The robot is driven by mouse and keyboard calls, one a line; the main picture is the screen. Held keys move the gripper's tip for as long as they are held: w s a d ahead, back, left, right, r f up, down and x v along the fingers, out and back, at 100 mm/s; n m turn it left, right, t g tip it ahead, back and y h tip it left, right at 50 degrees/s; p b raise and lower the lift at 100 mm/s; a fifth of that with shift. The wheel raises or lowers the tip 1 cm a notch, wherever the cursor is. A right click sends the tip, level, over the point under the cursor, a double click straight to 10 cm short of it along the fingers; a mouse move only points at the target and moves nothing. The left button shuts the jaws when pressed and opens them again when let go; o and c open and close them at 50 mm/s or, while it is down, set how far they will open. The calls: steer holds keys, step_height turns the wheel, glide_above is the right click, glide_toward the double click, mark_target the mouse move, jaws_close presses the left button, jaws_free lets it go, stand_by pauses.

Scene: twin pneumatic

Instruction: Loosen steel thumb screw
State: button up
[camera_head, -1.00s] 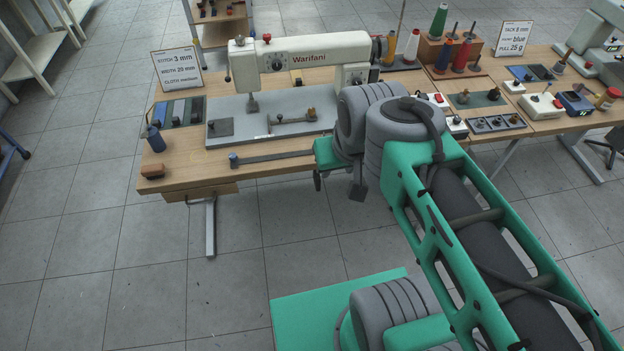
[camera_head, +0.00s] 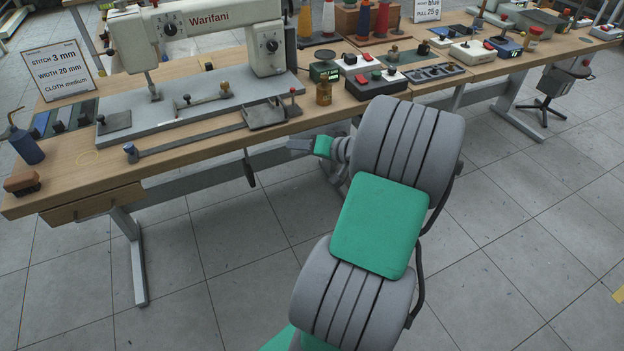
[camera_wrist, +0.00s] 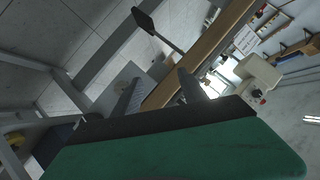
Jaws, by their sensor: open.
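The sewing machine (camera_head: 205,20) stands on the wooden table. On its grey bed (camera_head: 150,122) lies a small bar guide (camera_head: 205,98) with a grey-dark knob (camera_head: 187,99) at its left and a brass-coloured knob (camera_head: 225,89) at its right. I cannot tell for sure which is the steel thumb screw. The knobs are not discernible there.
A knee pad (camera_head: 249,170) hangs below the edge. Open floor (camera_head: 230,260) lies in front.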

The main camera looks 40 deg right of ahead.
steer(key=s+d+f+m+t+h+b, duration=0.2)
steer(key=s+d+f, duration=0.2)
steer(key=d+f, duration=0.15)
steer(key=w+d, duration=0.1)
steer(key=w, duration=0.6)
steer(key=shift+w+d+f+m+b, duration=0.15)
steer(key=shift+w+f+m+b, duration=0.15)
steer(key=shift+w+b, duration=0.1)
steer(key=shift+c, duration=0.2)
